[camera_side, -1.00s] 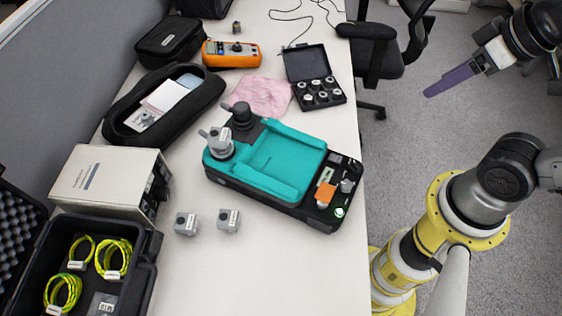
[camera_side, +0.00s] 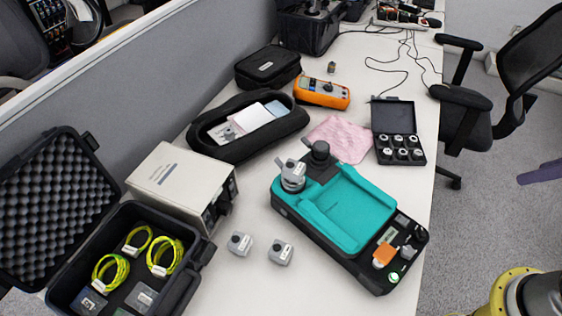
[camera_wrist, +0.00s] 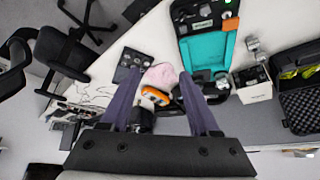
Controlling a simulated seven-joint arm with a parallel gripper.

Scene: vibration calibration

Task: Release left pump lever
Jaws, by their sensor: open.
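The black and teal device (camera_side: 347,211) lies on the white table, and its teal recess is empty. It also shows in the wrist view (camera_wrist: 203,52). At its far-left end stand a grey cylindrical fitting (camera_side: 292,176) with a small side arm and a dark round knob (camera_side: 319,154). I cannot tell for certain which part is the left pump lever. My gripper (camera_wrist: 160,76) is open and empty, with two purple fingers spread. In the side view only one purple finger (camera_side: 541,173) shows at the right edge, well away from the device, beyond the table edge.
Two small grey cubes (camera_side: 280,252) sit left of the device. A grey instrument box (camera_side: 180,187) and an open black case with yellow cables (camera_side: 163,258) are further left. Behind lie a pink cloth (camera_side: 341,139), orange meter (camera_side: 322,93) and fittings case (camera_side: 398,117). A chair (camera_side: 520,70) stands right.

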